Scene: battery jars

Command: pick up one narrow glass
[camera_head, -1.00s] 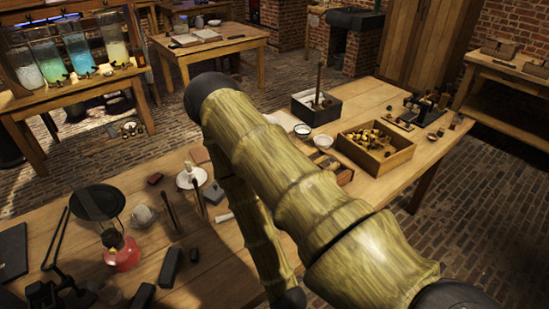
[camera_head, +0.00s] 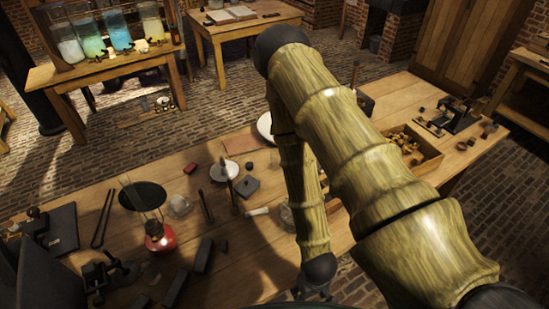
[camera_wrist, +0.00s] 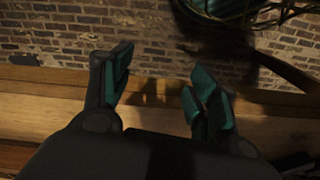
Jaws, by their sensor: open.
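I cannot clearly pick out a narrow glass. A small, clear, glass-like shape (camera_head: 287,215) shows on the wooden bench (camera_head: 110,262) beside my arm, partly hidden by it. A tall clear chimney stands on a red lamp (camera_head: 160,236) on the same bench. My gripper is open and empty in the wrist view (camera_wrist: 161,68), its two dark teal fingers apart over a wooden edge and brick floor. In the head view the gripper is mostly cut off at the bottom edge, below my wrist.
Several wide jars with coloured liquid (camera_head: 120,32) stand on a far left table. Dark blocks (camera_head: 203,255), a white dish (camera_head: 224,171) and a box of small parts (camera_head: 428,160) are on my bench. A wire coil (camera_wrist: 240,10) shows in the wrist view.

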